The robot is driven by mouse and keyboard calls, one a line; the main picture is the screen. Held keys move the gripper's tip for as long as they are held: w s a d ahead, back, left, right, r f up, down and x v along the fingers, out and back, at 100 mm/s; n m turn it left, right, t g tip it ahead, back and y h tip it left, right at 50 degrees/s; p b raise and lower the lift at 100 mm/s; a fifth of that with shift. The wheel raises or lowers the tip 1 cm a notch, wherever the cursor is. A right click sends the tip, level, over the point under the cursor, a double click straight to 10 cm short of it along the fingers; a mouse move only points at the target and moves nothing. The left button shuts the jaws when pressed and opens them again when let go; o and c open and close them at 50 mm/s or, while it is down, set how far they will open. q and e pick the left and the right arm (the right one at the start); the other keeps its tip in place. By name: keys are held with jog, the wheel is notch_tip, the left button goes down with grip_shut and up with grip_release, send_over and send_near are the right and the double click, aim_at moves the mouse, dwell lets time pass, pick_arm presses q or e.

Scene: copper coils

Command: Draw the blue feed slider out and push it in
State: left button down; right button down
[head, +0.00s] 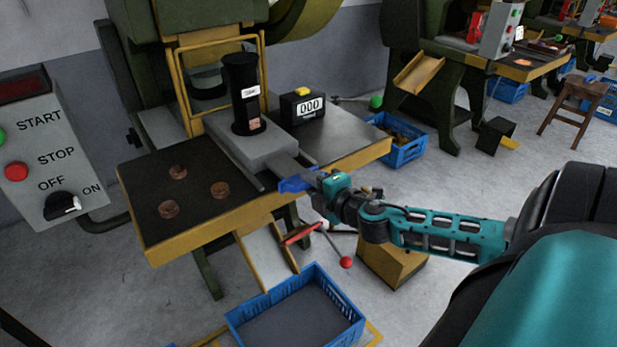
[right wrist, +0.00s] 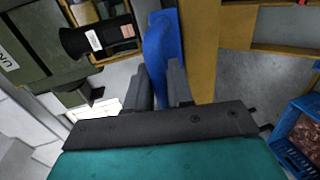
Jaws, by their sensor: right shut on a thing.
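The blue feed slider handle (head: 297,182) sits at the front edge of the press table, at the end of a grey slide bar (head: 284,165). My right gripper (head: 318,184) is at the handle and shut on it. In the right wrist view the blue handle (right wrist: 160,52) stands between the two dark fingers (right wrist: 160,85). The slide bar runs back to a grey block under a black upright tube (head: 243,95). How far the slider is drawn out is hard to tell. My left gripper is not in view.
The dark table (head: 205,215) holds several copper coils (head: 219,189) at left. A counter reading 000 (head: 303,106) stands behind the slide. A red-knobbed lever (head: 345,262) and a blue crate (head: 235,325) are below the front edge. A START/STOP box (head: 38,140) is at far left.

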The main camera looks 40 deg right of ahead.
jog(key=shift+s+a+f, duration=0.15)
jog(key=shift+s+a, duration=0.05)
jog(key=shift+s, duration=0.65)
jog(key=c, duration=1.1)
grip_release()
jog(key=shift+s+d, duration=0.1)
jog(key=shift+c, duration=0.2)
jog(key=p+v, duration=0.1)
jog(key=v, duration=1.2)
jog(key=shift+c, duration=0.2)
